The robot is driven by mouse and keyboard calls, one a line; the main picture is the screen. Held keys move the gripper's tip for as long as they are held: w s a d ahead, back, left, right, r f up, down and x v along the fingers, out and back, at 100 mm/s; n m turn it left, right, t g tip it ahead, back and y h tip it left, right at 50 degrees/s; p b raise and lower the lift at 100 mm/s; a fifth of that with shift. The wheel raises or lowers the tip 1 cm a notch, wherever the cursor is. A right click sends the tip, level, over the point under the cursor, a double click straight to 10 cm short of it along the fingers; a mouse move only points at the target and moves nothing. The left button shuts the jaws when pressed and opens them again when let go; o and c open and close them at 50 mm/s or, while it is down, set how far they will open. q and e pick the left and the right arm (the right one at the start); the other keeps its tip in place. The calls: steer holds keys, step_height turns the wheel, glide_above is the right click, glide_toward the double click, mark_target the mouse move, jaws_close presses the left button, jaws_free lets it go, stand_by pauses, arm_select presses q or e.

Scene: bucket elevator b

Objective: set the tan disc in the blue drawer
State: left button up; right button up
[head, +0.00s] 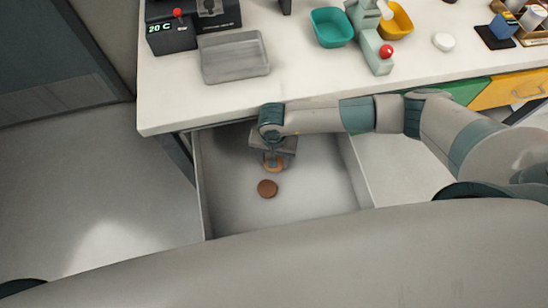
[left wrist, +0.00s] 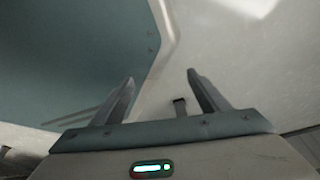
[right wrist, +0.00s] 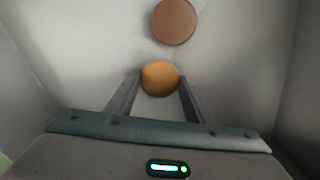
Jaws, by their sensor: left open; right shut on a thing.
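The tan disc (right wrist: 160,78) is between the fingertips of my right gripper (right wrist: 160,84), which is shut on it. In the head view my right gripper (head: 274,158) reaches down inside an open drawer (head: 325,185), with the tan disc (head: 273,167) at its tips. I cannot tell whether the disc touches the drawer floor. The drawer's inside is pale grey; its front is hidden, so its colour does not show. My left gripper (left wrist: 160,88) is open and empty, away from the drawer, and is outside the head view.
A brown disc (head: 267,188) lies on the drawer floor, just nearer than the tan one; it also shows in the right wrist view (right wrist: 174,21). Green (head: 468,92) and yellow (head: 510,90) drawer fronts are at the right. The worktop above holds a grey tray (head: 235,57) and bowls.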

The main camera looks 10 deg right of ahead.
steer(key=shift+d+f, duration=0.1)
steer(key=shift+f, duration=0.2)
arm_select(q)
steer(key=shift+s+a, duration=0.3)
steer(key=shift+s, duration=0.3)
steer(key=shift+w+d, duration=0.1)
steer(key=shift+w, duration=0.35)
arm_select(e)
steer(key=shift+f, duration=0.1)
steer(key=o, duration=1.1)
steer(key=shift+c, duration=0.2)
arm_select(q)
steer(key=shift+s, duration=0.1)
